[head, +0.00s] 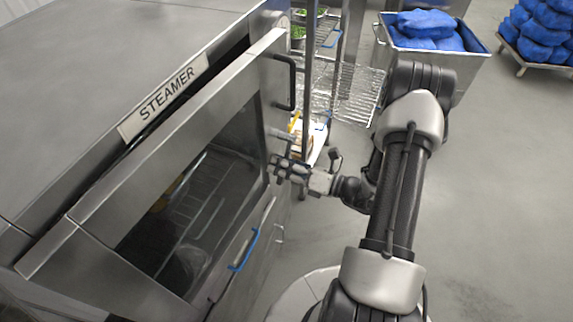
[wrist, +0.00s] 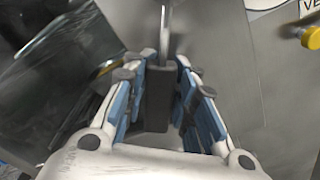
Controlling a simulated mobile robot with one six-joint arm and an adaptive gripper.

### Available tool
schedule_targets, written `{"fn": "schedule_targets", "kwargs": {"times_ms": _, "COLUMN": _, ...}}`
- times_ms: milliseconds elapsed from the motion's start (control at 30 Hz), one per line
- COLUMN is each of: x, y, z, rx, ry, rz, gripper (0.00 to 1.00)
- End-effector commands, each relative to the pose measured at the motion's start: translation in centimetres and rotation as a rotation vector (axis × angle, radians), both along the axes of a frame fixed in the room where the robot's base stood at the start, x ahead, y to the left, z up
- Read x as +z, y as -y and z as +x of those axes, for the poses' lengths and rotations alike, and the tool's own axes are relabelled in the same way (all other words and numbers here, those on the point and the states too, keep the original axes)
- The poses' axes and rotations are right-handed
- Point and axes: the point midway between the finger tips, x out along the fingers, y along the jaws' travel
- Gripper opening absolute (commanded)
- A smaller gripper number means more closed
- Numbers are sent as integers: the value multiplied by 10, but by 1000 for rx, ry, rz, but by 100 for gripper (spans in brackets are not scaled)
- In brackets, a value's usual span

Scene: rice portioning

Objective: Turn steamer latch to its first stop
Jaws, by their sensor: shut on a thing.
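The steamer (head: 85,62) fills the left of the head view, with a glass-windowed door (head: 190,195) on its front. My gripper (head: 280,168) is at the right edge of this door. In the wrist view my blue-padded fingers (wrist: 157,100) are shut on a dark grey grip with a bright metal rod rising from its top, which I take as the latch (wrist: 158,92). The rod runs up and away from my fingers. In the head view my gripper mostly hides the latch, and its exact turn angle cannot be told.
A black handle (head: 291,82) is on the door's upper right, and a blue-gripped handle (head: 244,250) is lower down. A wire rack (head: 350,88) and a bin of blue bags (head: 470,75) stand behind.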

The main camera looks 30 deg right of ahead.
Motion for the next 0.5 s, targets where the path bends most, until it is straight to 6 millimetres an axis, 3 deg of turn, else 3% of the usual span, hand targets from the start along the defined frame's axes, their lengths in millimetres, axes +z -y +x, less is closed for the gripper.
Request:
{"fn": "schedule_targets", "kwargs": {"times_ms": 33, "x": 12, "y": -12, "z": 4, "rx": 38, "ry": 32, "rz": 5, "gripper": 0}}
{"fn": "schedule_targets", "kwargs": {"times_ms": 200, "x": 12, "y": -12, "z": 4, "rx": 38, "ry": 32, "rz": 5, "gripper": 0}}
{"fn": "schedule_targets", "kwargs": {"times_ms": 233, "x": 12, "y": -12, "z": 4, "rx": 38, "ry": 32, "rz": 5, "gripper": 25}}
{"fn": "schedule_targets", "kwargs": {"times_ms": 500, "x": 11, "y": -12, "z": 3, "rx": 38, "ry": 30, "rz": 7, "gripper": 42}}
